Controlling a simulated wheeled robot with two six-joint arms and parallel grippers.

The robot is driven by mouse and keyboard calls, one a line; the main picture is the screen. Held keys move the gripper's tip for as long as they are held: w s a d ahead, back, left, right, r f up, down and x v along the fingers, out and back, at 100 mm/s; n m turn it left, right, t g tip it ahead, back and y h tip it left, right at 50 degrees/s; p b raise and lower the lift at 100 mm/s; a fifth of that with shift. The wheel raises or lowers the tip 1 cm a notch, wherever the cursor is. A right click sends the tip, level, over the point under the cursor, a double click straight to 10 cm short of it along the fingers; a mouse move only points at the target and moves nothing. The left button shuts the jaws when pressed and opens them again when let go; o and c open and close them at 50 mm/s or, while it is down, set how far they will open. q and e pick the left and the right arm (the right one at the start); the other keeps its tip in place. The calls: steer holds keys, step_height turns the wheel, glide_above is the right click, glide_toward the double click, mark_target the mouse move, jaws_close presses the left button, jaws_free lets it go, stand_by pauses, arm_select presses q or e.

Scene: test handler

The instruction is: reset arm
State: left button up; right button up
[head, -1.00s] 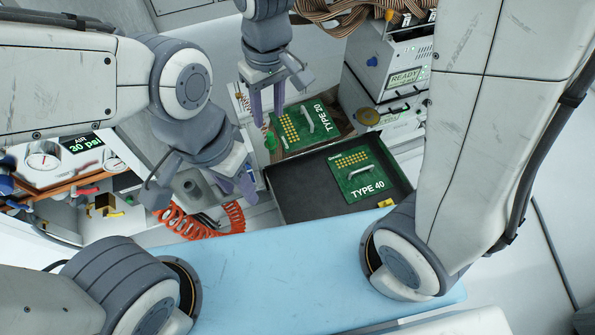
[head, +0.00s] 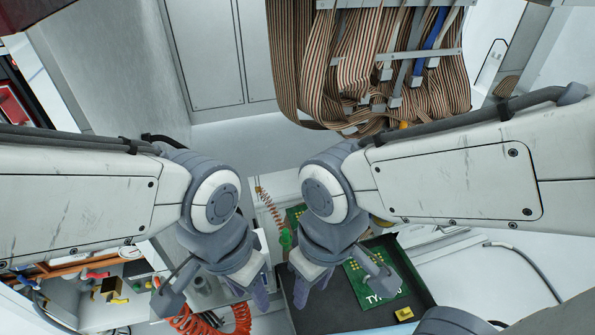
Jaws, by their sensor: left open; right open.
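My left gripper (head: 250,292) comes in from the left and points down, open and empty. My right gripper (head: 313,287) comes in from the right at about the same height, open and empty. The two grippers are side by side with a small gap between them. My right gripper appears in front of the left part of the black tray (head: 345,320). The green TYPE 40 board (head: 382,290) is in the tray, its label and left part partly hidden by my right gripper. Another green board (head: 296,214) shows only in part behind my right wrist.
Striped ribbon cables (head: 370,70) hang at the top. A red coiled hose (head: 190,321) lies at the lower left, near yellow-black parts (head: 112,287). A yellow piece (head: 404,314) is at the tray's front right. A grey cabinet panel (head: 215,50) stands at the back left.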

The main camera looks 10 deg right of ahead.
step_height(320, 180, up, 41)
steer(key=p, duration=4)
steer(key=shift+r, duration=0.15)
